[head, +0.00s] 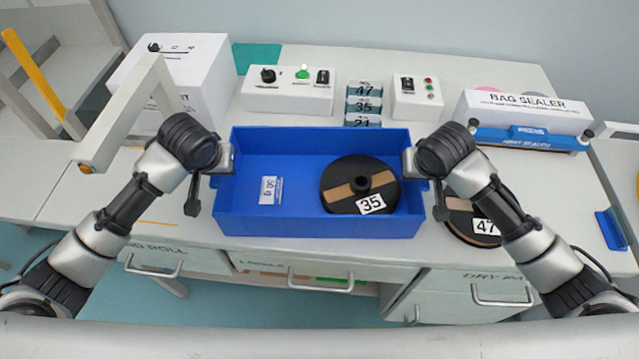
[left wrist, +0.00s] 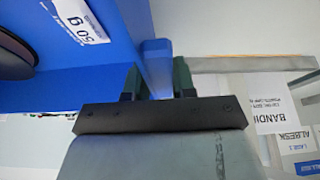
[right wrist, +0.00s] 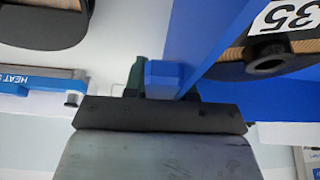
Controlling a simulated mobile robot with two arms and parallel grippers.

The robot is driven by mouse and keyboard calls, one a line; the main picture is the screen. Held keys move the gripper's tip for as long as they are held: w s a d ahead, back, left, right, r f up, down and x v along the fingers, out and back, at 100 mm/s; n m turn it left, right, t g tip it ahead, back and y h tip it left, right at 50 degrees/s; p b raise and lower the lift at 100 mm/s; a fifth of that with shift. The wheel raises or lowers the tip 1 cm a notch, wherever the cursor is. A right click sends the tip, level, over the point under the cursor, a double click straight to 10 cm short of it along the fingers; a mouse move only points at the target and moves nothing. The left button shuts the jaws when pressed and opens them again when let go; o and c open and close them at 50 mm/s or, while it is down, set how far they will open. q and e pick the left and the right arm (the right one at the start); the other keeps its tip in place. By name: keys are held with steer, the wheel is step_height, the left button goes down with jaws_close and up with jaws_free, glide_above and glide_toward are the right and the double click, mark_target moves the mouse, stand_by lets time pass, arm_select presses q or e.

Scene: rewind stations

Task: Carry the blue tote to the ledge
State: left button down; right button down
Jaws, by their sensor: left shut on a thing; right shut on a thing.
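The blue tote (head: 270,226) is in the middle of the head view, over the front part of the workbench. It holds a black spool (head: 345,195) labelled 35 and a small white packet (head: 269,190) marked 50 g. My left gripper (head: 228,160) is shut on the tote's left wall, which shows between the fingers in the left wrist view (left wrist: 158,85). My right gripper (head: 408,162) is shut on the tote's right wall, also seen in the right wrist view (right wrist: 165,85). I cannot tell whether the tote touches the bench. No ledge can be made out for certain.
A spool labelled 47 (head: 462,222) lies right of the tote, partly behind my right arm. Control boxes (head: 290,92), label stacks (head: 363,105) and a bag sealer (head: 525,112) stand behind. A white box (head: 190,75) with an angled arm (head: 125,115) is at left.

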arm_select(q)
steer(key=shift+w+r, duration=0.1)
steer(key=shift+r, duration=0.05)
arm_select(e)
steer(key=shift+w+r, duration=0.1)
steer(key=shift+r, duration=0.05)
